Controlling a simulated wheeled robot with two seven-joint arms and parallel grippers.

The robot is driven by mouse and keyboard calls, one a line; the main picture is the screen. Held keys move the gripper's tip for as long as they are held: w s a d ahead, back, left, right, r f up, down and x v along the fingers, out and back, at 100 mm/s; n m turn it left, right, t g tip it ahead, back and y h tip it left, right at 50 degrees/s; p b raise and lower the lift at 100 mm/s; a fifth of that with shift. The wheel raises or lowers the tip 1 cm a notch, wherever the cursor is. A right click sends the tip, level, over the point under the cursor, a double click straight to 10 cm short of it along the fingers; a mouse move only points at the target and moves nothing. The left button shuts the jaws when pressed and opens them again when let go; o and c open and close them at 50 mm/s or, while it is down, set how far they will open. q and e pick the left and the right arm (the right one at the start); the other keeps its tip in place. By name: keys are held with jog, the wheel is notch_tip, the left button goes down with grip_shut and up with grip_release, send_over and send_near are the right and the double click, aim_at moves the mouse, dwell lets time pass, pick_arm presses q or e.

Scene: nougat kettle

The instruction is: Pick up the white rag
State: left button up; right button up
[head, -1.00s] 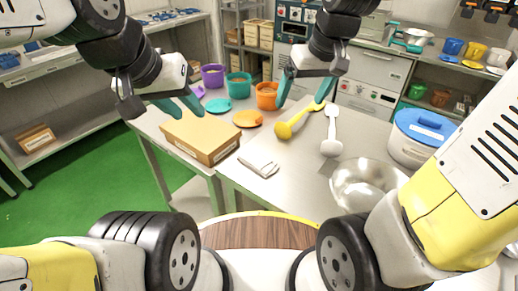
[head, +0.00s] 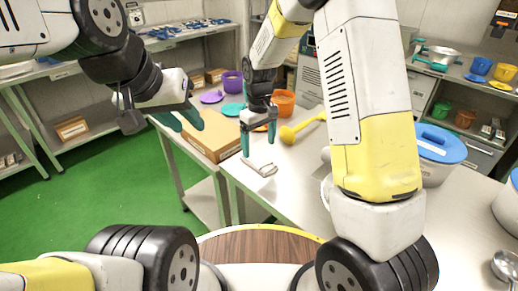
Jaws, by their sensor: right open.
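The white rag (head: 264,169) lies flat and folded on the steel table (head: 290,205), near its left front edge. My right gripper (head: 258,146) points down just above and behind the rag in the picture, with its teal fingers spread and nothing between them. I cannot tell whether a fingertip touches the rag. My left gripper (head: 187,122) hangs over the left part of the cardboard box, its teal fingers apart and empty.
The cardboard box (head: 212,140) sits left of the rag. A blue-lidded pot (head: 438,150) is at right. My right arm hides much of the table's middle.

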aim_at(259, 159)
notch_tip(259, 159, down, 6)
jog(key=shift+f, duration=0.1)
jog(key=c, duration=1.4)
jog(key=shift+c, duration=0.2)
jog(key=shift+r, duration=0.2)
notch_tip(259, 159, up, 4)
jog(key=shift+w+f, duration=0.1)
jog(key=shift+f, duration=0.1)
jog(key=s+a, duration=0.2)
jog(key=s, duration=0.6)
jog(key=s+a+r, duration=0.1)
jog(key=s, duration=0.6)
jog(key=shift+s+a, duration=0.35)
jog(key=shift+a, duration=0.05)
jog(key=shift+r, duration=0.1)
